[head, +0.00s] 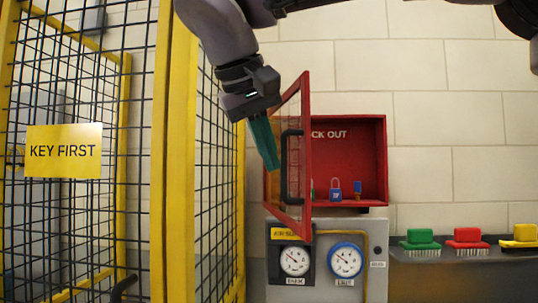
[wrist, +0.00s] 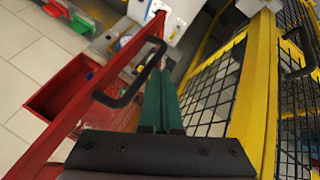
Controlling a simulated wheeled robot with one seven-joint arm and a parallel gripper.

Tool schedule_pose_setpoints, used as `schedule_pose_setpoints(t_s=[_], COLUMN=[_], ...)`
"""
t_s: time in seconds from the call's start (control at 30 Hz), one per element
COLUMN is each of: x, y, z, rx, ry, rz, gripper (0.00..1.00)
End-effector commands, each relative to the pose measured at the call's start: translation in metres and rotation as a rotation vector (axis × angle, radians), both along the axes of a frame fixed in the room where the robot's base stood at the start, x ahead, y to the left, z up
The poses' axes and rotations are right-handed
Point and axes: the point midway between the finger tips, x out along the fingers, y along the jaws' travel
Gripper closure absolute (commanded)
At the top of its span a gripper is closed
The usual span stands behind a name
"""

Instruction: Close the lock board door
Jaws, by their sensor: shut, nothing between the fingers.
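The lock board is a red wall box (head: 362,150) with "LOCK OUT" lettering partly hidden by its door. The red-framed door (head: 306,150) with a clear pane stands open, swung out from the box's left side, with a black handle (head: 291,168). In the wrist view the door frame (wrist: 95,98) runs diagonally, with the handle (wrist: 133,78) just left of the fingers. My gripper (head: 271,160) has green fingers, shut and empty, on the left side of the open door. The fingers also show in the wrist view (wrist: 162,95). Whether they touch the door cannot be told.
A yellow-framed mesh fence (head: 172,150) with a "KEY FIRST" sign (head: 64,151) stands close on the left. Padlocks (head: 335,189) sit in the box. A gauge panel (head: 376,250) is below it. Green (head: 420,238), red (head: 467,238) and yellow brushes (head: 522,236) are at right.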

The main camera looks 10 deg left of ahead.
Motion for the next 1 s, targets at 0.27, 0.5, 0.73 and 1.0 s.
schedule_pose_setpoints(t_s=[0.27, 0.5, 0.73, 1.0], x=[0.001, 0.010, 0.034, 0.083], y=[-0.010, -0.052, -0.116, -0.196], z=[0.001, 0.001, 0.001, 0.000], rx=[0.001, 0.003, 0.007, 0.009], ry=[0.000, -0.003, -0.004, -0.003], rz=[0.022, 0.117, 0.276, 0.506], gripper=[1.00, 1.00, 1.00, 1.00])
